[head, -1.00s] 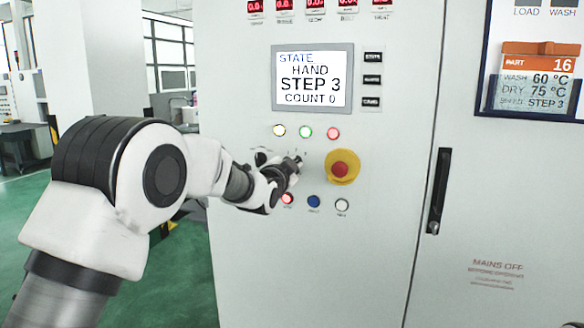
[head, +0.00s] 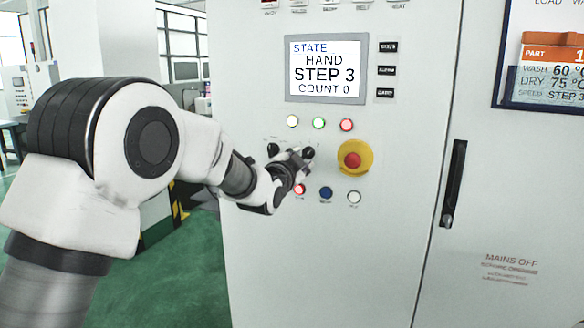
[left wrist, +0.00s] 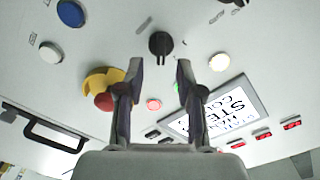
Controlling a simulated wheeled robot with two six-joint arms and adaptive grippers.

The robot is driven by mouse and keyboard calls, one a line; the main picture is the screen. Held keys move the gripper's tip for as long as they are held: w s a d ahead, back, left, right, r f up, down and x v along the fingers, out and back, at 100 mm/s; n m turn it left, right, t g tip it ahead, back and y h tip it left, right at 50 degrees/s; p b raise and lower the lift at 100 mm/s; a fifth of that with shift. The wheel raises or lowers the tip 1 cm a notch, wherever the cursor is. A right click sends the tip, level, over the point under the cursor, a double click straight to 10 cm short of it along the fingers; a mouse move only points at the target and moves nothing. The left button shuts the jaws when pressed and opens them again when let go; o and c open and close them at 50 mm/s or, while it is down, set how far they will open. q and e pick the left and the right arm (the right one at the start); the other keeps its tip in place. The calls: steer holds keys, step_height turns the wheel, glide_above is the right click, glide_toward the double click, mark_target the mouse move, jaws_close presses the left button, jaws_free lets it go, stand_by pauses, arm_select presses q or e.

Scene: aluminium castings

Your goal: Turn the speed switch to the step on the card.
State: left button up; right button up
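The speed switch (head: 308,153) looks to be the right one of two black knobs on the grey cabinet front. My left gripper (head: 300,163) is just in front of it. In the left wrist view the knob (left wrist: 160,43) lies beyond and between the two fingertips, and the fingers of my left gripper (left wrist: 160,65) stand apart with nothing between them. The screen (head: 326,70) reads STATE HAND, STEP 3, COUNT 0. The card (head: 550,75), cut off at the right edge, reads SPEED STEP 3. The marks around the knob are too small to read. My right gripper is not in view.
A red emergency stop on a yellow base (head: 353,160) is close to the right of the knob. Lamps (head: 319,123) sit above, and a blue button (head: 326,193) among others below. A black door handle (head: 453,185) is further right.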

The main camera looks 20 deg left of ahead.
arm_select(q)
steer(key=s, duration=0.8)
steer(key=shift+a, duration=0.1)
